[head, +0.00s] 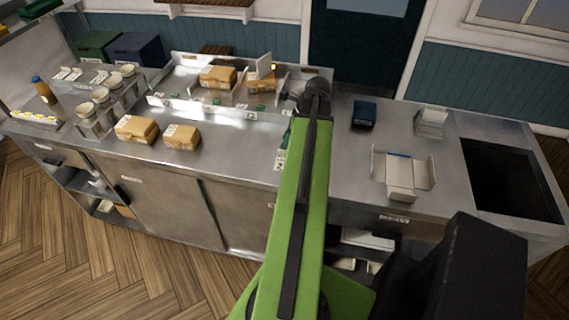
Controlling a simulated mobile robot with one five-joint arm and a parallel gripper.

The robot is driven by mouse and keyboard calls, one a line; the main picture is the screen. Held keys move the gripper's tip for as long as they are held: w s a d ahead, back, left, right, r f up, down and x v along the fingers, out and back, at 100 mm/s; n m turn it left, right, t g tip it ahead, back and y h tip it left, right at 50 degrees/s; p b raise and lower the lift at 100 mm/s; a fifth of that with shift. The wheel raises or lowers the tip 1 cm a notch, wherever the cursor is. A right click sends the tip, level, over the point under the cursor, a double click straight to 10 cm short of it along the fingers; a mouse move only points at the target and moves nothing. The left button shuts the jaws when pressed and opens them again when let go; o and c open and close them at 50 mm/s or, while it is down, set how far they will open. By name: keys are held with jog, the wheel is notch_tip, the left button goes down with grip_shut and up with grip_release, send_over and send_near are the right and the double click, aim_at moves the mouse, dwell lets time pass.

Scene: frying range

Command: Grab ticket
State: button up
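My green arm reaches away across the counter. My gripper (316,90) is a dark shape at its far end, over the steel counter; its fingers are too small and dark to tell whether they are open or shut. No ticket can be made out for certain. A white upright card-like piece (259,66) stands at the back of the counter, left of my gripper and apart from it. Small white and green labels (280,160) show on the counter beside my arm, partly hidden by it.
Brown boxes (136,129) sit on the steel counter (230,155) at left. White cups (101,95) stand in a holder further left. An open white carton (400,175), a dark blue box (364,114) and a dark basin (510,180) are at right. Bare counter lies between them.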

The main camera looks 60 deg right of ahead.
jog(key=b+x, duration=0.4)
jog(key=x, duration=0.1)
jog(key=shift+f+b, duration=0.2)
jog(key=shift+b, duration=0.15)
jog(key=shift+r, duration=0.2)
grip_shut()
